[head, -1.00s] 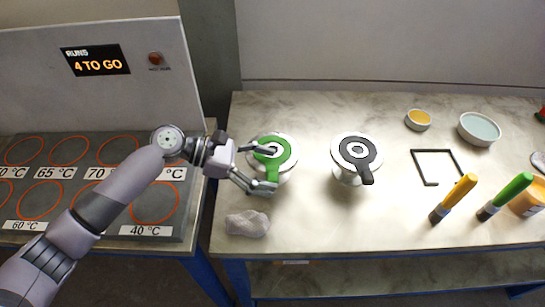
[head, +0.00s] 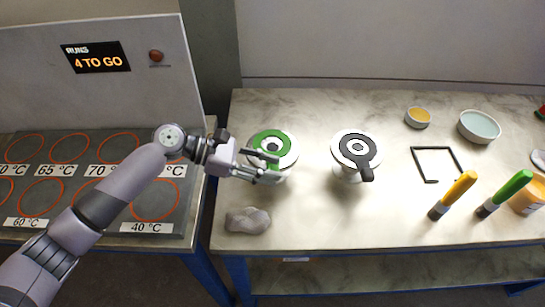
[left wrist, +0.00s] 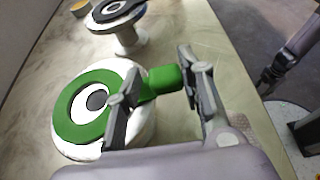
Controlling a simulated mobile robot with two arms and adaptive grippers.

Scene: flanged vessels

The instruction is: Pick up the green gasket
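The green gasket (head: 257,138), a flat ring with a handle, lies on the white flange (head: 291,156) of the left vessel. In the left wrist view the ring (left wrist: 75,131) lies flat on the flange, and the handle (left wrist: 161,82) points right. My left gripper (head: 279,168) is at the handle, with one finger on each side of it and the fingers partly closed. Whether both pads touch the handle is unclear. In the head view the gripper hides the handle. Part of my right arm (left wrist: 290,55) shows at the right of the left wrist view; its finger state is unclear.
A second vessel with a black gasket (head: 371,158) stands to the right. A grey lump (head: 248,220) lies at the near left edge. Farther right are a black angled frame (head: 414,163), bowls (head: 479,128) and yellow (head: 455,194) and green-handled (head: 514,188) tools.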

